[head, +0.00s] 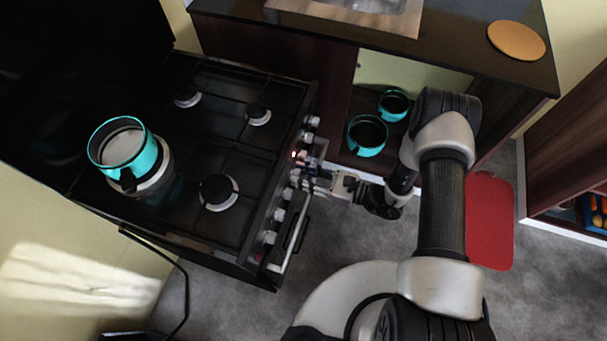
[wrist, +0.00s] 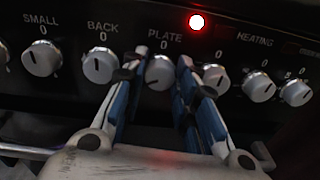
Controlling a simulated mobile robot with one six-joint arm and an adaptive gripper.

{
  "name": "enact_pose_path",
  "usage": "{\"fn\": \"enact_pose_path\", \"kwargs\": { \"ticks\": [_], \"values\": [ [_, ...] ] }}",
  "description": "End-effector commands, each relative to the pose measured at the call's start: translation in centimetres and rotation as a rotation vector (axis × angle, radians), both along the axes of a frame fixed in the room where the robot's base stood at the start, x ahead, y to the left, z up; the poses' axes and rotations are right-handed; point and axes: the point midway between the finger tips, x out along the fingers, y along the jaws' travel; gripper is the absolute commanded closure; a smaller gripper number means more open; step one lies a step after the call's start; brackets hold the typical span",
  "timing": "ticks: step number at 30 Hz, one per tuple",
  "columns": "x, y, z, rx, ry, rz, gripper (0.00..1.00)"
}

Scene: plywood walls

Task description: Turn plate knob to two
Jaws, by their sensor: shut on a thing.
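The plate knob (wrist: 160,72) is a pale round knob under the label PLATE and a 0 on the stove's black front panel. Its dark mark shows low on its face, slanting to the lower left, unlike the near upright marks of the neighbouring knobs. My gripper (wrist: 161,60) has one blue-padded finger on each side of this knob and is shut on it. In the head view my gripper (head: 308,178) is at the stove's knob row, where it hides the knob it holds. No number two can be read on the panel.
The back knob (wrist: 98,67) and another knob (wrist: 216,79) sit close beside my fingers. A red light (wrist: 197,22) glows above. A teal pot (head: 142,160) stands on the stove's left burner. Two teal pots (head: 367,136) are in the open cabinet under the counter.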

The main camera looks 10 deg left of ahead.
Motion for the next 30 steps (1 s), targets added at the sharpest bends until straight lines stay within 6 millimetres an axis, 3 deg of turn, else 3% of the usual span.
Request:
{"fn": "enact_pose_path", "kwargs": {
  "ticks": [5,6,14,25,30],
  "values": [
    [0.1,0.0,0.2,0.004,-0.002,-0.001,0.97],
    [0.1,0.0,0.2,0.004,-0.002,-0.001,0.71],
    [0.0,0.0,0.1,0.002,0.001,0.000,0.54],
    [0.0,-0.3,0.1,0.001,0.002,-0.001,0.53],
    [-0.1,-2.6,0.2,0.001,0.002,-0.006,0.53]
  ]
}}
